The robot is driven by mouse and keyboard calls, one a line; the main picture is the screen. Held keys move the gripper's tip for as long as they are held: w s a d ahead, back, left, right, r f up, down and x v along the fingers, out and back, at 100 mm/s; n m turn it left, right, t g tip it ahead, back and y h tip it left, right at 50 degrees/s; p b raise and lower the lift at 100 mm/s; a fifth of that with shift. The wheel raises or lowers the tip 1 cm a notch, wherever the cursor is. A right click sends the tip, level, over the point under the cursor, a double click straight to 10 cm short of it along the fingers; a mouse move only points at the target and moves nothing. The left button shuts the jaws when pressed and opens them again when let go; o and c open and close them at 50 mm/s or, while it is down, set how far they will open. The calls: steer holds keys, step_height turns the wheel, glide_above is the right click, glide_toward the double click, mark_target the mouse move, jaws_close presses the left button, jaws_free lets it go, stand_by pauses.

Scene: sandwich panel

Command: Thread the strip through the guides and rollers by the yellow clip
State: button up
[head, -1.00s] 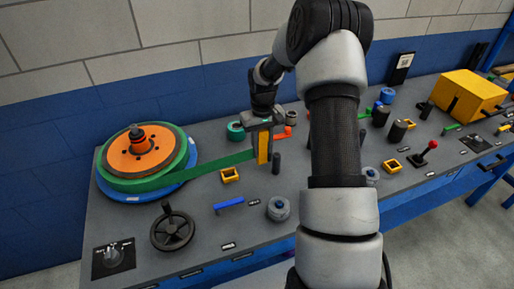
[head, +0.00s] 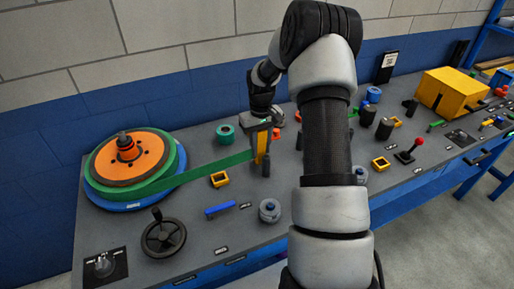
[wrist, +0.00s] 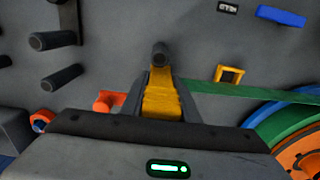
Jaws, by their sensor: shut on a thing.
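A green strip (head: 205,171) runs from the orange-and-green reel (head: 128,160) at the left to the yellow clip (head: 261,147). My gripper (head: 259,150) is shut on the yellow clip and holds it above the grey bench top. In the wrist view the yellow clip (wrist: 162,98) sits between my fingers, and the strip (wrist: 245,92) leads off to the right. A dark post (wrist: 160,52) stands just beyond the clip. A yellow square guide (head: 220,179) lies near the strip. Another yellow guide (head: 380,163) is right of my arm. My arm hides part of the middle.
A handwheel (head: 163,236), a blue bar (head: 220,210) and a grey roller (head: 269,210) stand along the front. Dark rollers (head: 384,129), a red-knobbed lever (head: 411,152) and a yellow box (head: 452,92) are at the right. Several dark posts (wrist: 60,78) show in the wrist view.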

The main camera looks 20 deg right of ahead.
steer(key=d, duration=0.7)
steer(key=shift+d, duration=0.35)
stand_by(0.4)
steer(key=d, duration=0.9)
steer(key=shift+p, duration=0.35)
stand_by(0.6)
steer(key=d, duration=0.9)
stand_by(1.0)
stand_by(0.4)
